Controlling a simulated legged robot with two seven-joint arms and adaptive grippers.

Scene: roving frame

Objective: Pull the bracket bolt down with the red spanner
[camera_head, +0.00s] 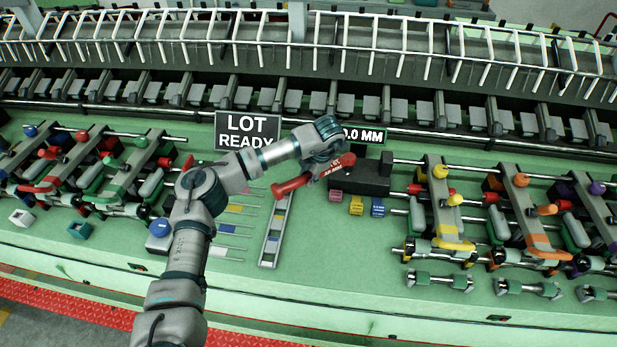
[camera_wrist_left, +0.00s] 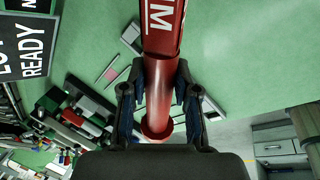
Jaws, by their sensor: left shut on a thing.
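The red spanner (camera_head: 290,186) is held over the green bench, with its handle end pointing left. White lettering shows on it. My left gripper (camera_head: 322,168) is around it, mostly hidden behind my wrist in the head view. In the left wrist view the red spanner (camera_wrist_left: 162,35) runs up through the picture, and the two dark fingers of my left gripper (camera_wrist_left: 158,90) close on its round handle from both sides. A dark block (camera_head: 362,180) stands just right of the spanner. I cannot make out the bracket bolt. My right gripper is not in view.
A LOT READY sign (camera_head: 247,131) and an MM sign (camera_head: 365,135) stand behind. Small coloured blocks (camera_head: 356,205) lie in front of the dark block. Lever assemblies (camera_head: 445,215) fill the right. The front bench strip is clear.

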